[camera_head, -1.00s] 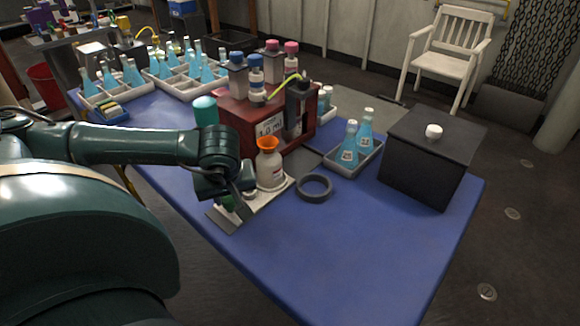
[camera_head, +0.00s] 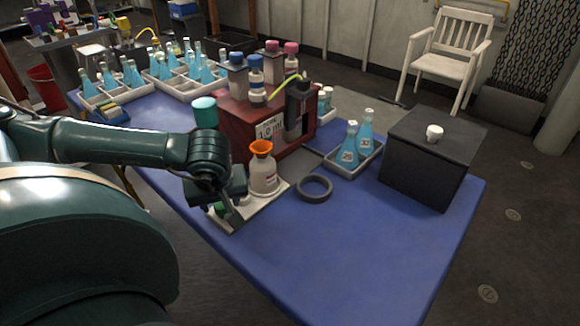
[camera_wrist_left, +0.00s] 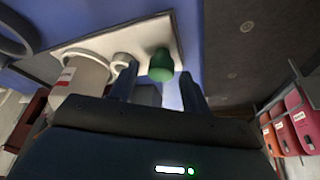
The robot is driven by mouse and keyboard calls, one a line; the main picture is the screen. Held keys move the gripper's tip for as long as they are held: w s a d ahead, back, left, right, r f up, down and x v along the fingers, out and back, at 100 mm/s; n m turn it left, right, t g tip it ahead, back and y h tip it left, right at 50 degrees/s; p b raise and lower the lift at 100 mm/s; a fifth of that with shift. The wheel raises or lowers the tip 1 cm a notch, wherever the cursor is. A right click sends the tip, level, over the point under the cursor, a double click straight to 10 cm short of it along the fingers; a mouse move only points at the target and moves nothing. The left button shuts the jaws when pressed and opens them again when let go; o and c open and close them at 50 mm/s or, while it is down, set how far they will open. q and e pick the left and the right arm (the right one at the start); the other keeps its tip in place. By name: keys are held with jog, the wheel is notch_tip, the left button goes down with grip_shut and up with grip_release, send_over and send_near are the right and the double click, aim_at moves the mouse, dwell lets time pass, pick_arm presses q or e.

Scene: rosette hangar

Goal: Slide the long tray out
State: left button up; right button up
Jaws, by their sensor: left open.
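A white tray (camera_head: 270,196) lies at the near left edge of the blue table, in front of the red box. A white bottle with an orange top (camera_head: 262,170) stands on it. The left wrist view shows the tray (camera_wrist_left: 187,62) with the bottle (camera_wrist_left: 82,80), a small pale round piece and a green rounded piece (camera_wrist_left: 160,66). My left gripper (camera_head: 228,214) is low over the tray's near end. In the left wrist view its fingers (camera_wrist_left: 158,86) are apart, with the green piece beyond the gap between them. Whether they touch the tray is unclear. My right gripper is out of view.
The red box (camera_head: 240,125) stands behind the tray. A dark ring (camera_head: 314,196) lies to its right. Further right are a grey tray with two blue flasks (camera_head: 350,153) and a black box (camera_head: 430,160). The table's front right is clear.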

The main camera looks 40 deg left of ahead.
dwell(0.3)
pick_arm(q)
jog(key=shift+r+p, duration=2.1)
jog(key=shift+r, duration=1.45)
